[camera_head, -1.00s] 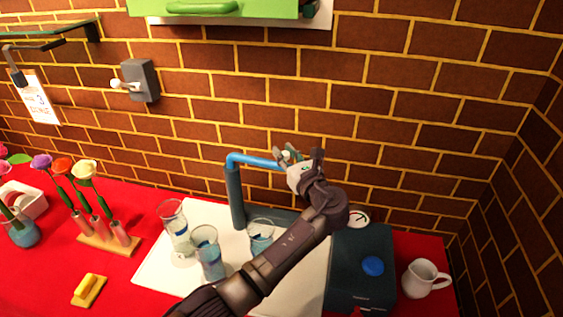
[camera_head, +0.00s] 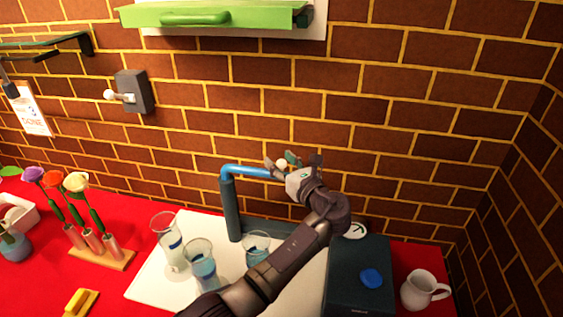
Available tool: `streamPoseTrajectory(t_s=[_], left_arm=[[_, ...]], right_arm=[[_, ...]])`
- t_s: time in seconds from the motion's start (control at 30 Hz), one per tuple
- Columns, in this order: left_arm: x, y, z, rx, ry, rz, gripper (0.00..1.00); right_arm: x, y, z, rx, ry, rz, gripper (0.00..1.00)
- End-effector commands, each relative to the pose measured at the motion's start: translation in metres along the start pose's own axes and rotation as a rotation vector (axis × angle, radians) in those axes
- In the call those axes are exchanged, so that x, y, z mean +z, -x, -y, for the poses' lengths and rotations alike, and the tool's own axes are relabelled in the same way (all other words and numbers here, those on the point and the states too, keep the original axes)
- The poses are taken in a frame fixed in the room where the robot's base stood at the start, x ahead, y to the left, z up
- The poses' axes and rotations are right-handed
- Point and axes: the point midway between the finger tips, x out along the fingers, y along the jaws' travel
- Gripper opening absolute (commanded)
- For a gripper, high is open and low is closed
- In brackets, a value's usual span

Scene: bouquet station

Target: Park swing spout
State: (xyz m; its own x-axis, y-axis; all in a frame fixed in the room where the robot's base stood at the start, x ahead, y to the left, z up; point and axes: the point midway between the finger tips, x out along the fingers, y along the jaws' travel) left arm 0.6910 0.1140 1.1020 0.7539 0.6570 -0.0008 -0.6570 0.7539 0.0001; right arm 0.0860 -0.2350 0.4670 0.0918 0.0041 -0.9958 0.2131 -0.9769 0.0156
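The blue swing spout (camera_head: 247,171) tops a dark upright post (camera_head: 231,208) behind the glasses and points right along the brick wall. My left gripper (camera_head: 294,161) is at the spout's free end. Its fingers look spread, with a small pale knob (camera_head: 282,164) showing among them. Whether they touch the knob or spout cannot be told, and the hand hides the spout's tip. My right gripper is not in view.
A dark box with a blue button (camera_head: 371,278) and a white pitcher (camera_head: 420,290) stand at right. Flowers in a wooden rack (camera_head: 100,257) and a yellow-handled block (camera_head: 79,301) are at left. A grey wall switch (camera_head: 134,92) and a green-fronted fixture (camera_head: 215,17) are above.

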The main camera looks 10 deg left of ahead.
Motion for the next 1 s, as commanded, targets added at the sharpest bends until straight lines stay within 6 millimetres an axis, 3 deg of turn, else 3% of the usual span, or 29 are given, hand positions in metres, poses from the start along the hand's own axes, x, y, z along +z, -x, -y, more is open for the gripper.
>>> streamPoseTrajectory(t_s=[0.23, 0.63, 1.0], left_arm=[[0.000, 0.008, 0.000, -0.002, 0.001, 0.000, 0.51], [-0.001, 0.067, 0.000, -0.001, 0.001, -0.001, 0.51], [0.000, 0.075, 0.000, 0.000, 0.000, 0.000, 0.51]], right_arm=[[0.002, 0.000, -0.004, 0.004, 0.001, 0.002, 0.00], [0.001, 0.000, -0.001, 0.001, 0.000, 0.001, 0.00], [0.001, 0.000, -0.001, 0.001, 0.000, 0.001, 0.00]])
